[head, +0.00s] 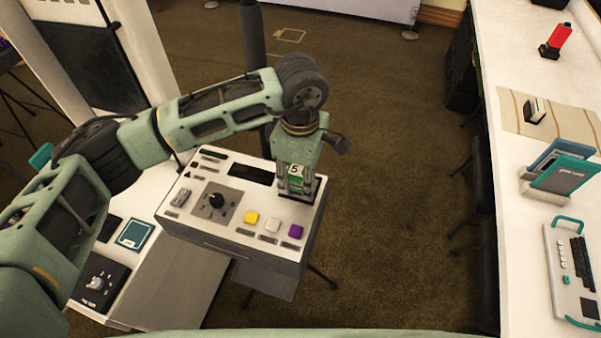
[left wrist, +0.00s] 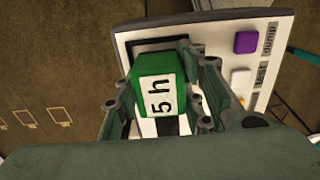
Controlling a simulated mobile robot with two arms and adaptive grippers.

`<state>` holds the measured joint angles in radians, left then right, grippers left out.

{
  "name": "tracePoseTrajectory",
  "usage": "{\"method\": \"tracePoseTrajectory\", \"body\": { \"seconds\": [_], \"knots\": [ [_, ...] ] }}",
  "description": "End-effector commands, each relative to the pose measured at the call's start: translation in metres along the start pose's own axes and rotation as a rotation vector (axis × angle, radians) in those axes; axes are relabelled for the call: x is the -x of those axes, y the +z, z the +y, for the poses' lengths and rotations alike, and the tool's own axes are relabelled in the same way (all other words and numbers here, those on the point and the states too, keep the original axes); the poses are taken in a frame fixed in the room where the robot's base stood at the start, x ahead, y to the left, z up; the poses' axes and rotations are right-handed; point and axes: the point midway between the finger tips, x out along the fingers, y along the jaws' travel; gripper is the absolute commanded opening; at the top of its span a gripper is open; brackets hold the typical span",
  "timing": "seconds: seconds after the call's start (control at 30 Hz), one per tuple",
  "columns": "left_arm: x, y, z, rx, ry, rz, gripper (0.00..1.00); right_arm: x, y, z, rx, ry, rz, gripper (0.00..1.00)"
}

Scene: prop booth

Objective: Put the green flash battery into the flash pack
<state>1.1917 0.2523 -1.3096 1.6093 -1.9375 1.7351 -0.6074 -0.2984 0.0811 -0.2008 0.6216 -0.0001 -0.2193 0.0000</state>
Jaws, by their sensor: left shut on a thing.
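The green flash battery (left wrist: 160,85) has a white label reading "5 h" and sits between the fingers of my left gripper (left wrist: 163,95). The battery also shows in the head view (head: 295,171), where my left gripper (head: 294,188) points down, shut on it. The flash pack (head: 240,178) is a white box with a dial and yellow, white and purple buttons. The battery is over the dark-rimmed opening (left wrist: 152,47) at the pack's right end. Fingers and battery hide much of this opening; I cannot tell whether the battery's lower end is inside. My right gripper is out of view.
On the right, a long white counter (head: 510,205) carries a red item (head: 559,36), teal folders (head: 562,172) and a keyboard-like device (head: 580,262).

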Motion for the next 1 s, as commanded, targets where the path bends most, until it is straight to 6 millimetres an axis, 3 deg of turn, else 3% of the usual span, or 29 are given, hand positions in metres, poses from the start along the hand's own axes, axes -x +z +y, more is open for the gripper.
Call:
{"method": "tracePoseTrajectory", "body": {
  "seconds": [0.1, 0.13, 0.33, 0.77, 1.0],
  "knots": [
    [-0.003, 0.000, 0.000, 0.000, 0.002, 0.000, 0.00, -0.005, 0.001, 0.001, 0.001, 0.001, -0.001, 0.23],
    [-0.003, 0.000, 0.000, 0.000, 0.000, 0.000, 0.38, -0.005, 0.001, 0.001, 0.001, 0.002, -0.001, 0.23],
    [-0.002, 0.000, 0.000, 0.000, 0.000, 0.000, 0.55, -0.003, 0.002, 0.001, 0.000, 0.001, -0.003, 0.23],
    [0.004, 0.000, 0.001, 0.000, 0.002, 0.000, 0.56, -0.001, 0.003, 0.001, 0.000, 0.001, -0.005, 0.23],
    [0.049, 0.001, 0.002, -0.001, 0.007, -0.001, 0.56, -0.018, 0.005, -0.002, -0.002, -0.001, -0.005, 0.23]
  ]
}}
